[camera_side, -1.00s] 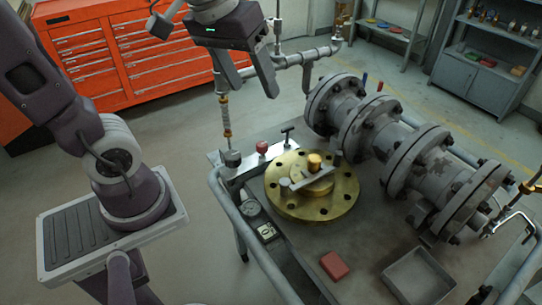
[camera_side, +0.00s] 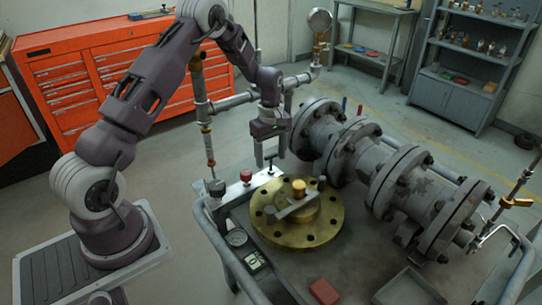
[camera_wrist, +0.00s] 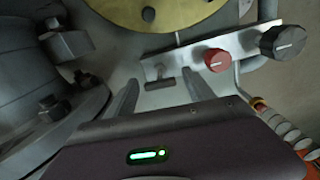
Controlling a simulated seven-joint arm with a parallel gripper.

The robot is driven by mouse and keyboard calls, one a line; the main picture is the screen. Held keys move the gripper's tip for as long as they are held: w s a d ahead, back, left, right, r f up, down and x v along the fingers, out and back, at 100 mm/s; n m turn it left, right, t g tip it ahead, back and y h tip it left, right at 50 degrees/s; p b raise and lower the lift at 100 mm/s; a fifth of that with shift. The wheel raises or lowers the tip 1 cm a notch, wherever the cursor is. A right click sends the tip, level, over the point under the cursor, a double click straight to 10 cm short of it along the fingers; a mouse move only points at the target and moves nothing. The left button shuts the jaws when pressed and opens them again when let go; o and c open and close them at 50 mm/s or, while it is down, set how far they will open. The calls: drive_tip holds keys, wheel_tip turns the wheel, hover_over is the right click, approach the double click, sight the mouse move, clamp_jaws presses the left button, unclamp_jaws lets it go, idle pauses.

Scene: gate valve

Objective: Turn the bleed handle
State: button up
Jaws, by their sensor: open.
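A small dark T-shaped handle (camera_side: 270,160) stands at the right end of a pale metal bracket (camera_side: 232,188), beside a red knob (camera_side: 246,175) and a dark knob (camera_side: 217,187). I take the T-shaped handle for the bleed handle. My gripper (camera_side: 271,154) points down over it with both fingers apart and nothing held. In the wrist view the T-handle (camera_wrist: 160,82) lies between and slightly beyond the open fingertips of my gripper (camera_wrist: 160,88). No contact shows. The red knob (camera_wrist: 216,60) and dark knob (camera_wrist: 283,43) are to its right there.
A round brass flange (camera_side: 315,232) lies in front of the bracket. A grey flanged pipe valve (camera_side: 375,170) fills the right of the bench. An upright pipe (camera_side: 207,125) stands left of my gripper. A red block (camera_side: 324,291) lies at the front.

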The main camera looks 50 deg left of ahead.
drive_tip(key=shift+f, duration=0.15)
clamp_jaws()
drive_tip(key=shift+m, duration=0.4)
drive_tip(key=m, duration=0.7)
drive_tip(key=shift+m, duration=0.3)
drive_tip(key=m, duration=0.4)
drive_tip(key=shift+m, duration=2.5)
